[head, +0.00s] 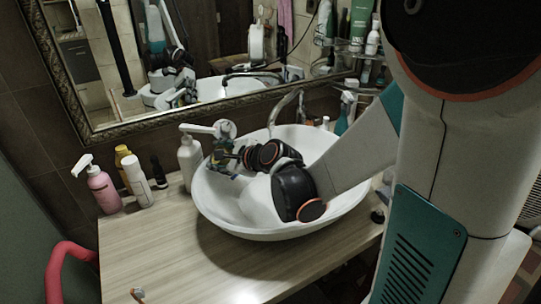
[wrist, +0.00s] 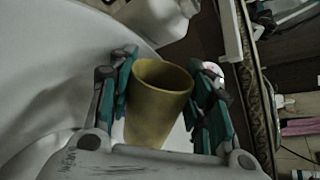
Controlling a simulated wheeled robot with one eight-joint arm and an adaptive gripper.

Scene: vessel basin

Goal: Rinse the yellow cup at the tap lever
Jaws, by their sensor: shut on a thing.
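The yellow cup (wrist: 157,103) shows in the wrist view between the two teal fingers of my gripper (wrist: 165,76). The fingers are shut on its sides and its open rim faces up in that picture. In the head view my gripper (head: 224,155) is at the left part of the white basin (head: 345,205), close to its back-left rim; the cup is too hidden there to make out. The curved tap (head: 285,108) rises behind the basin, to the right of my gripper and apart from it. I cannot make out its lever clearly.
A white pump bottle (head: 190,158) stands at the basin's left edge, close to my gripper. A pink spray bottle (head: 101,190) and a white bottle (head: 137,180) stand further left. A framed mirror (head: 200,115) is behind. The wooden counter (head: 160,255) is mostly clear in front.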

